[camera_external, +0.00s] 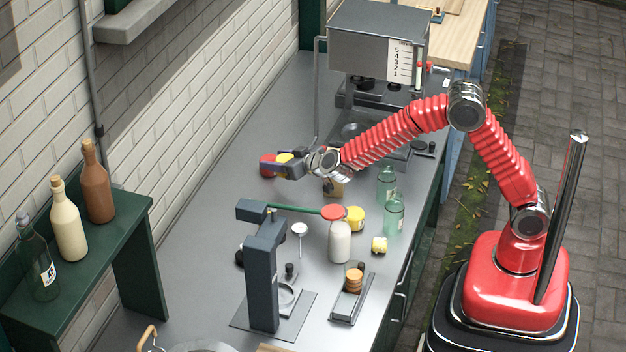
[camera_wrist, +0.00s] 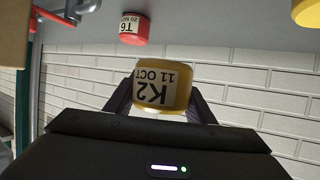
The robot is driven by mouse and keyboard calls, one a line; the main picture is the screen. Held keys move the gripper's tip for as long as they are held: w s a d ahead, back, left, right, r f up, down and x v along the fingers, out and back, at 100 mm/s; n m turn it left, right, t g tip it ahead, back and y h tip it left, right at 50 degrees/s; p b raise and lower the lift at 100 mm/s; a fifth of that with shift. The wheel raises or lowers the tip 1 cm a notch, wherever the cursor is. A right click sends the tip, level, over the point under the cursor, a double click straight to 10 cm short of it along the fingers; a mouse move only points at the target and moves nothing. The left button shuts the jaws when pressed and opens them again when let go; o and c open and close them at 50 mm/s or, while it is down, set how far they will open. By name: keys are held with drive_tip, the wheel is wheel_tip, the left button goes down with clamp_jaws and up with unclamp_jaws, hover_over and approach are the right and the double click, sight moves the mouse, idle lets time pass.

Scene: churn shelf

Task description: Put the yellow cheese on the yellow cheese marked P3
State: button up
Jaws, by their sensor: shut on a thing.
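My gripper (camera_external: 280,164) is shut on a yellow cheese (camera_external: 285,158) above the far part of the counter. In the wrist view this cheese (camera_wrist: 162,87) sits between the jaws, with a label reading K2, 11 OCT, upside down. Another yellow cheese (camera_external: 355,218) stands beside the milk bottle, and a small yellow piece with a pale label (camera_external: 379,244) is in front of it. Part of a yellow thing (camera_wrist: 307,11) shows at the wrist view's upper right corner. I can read no P3 mark in either view.
A red cheese (camera_external: 266,165) is just left of my gripper; its label in the wrist view (camera_wrist: 127,27) reads T6. The left counter strip is clear.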

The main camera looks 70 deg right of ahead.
sight(354, 219)
drive_tip(key=s+a+r, duration=0.7)
drive_tip(key=s+a, duration=0.3)
drive_tip(key=s+d+f+m+g+h, duration=0.1)
drive_tip(key=s+d+m+h, duration=0.1)
drive_tip(key=s, duration=0.4)
drive_tip(key=s+d+f+m+g+h, duration=0.1)
drive_tip(key=s+d+m+h, duration=0.1)
drive_tip(key=s+d, duration=0.2)
drive_tip(key=s, duration=0.2)
drive_tip(key=shift+s+d+f+g, duration=0.2)
drive_tip(key=shift+s+d+g, duration=0.1)
drive_tip(key=shift+s+d, duration=0.1)
wheel_tip(354, 219, down, 6)
drive_tip(key=shift+f, duration=0.15)
drive_tip(key=shift+a, duration=0.1)
drive_tip(key=shift+f, duration=1.85)
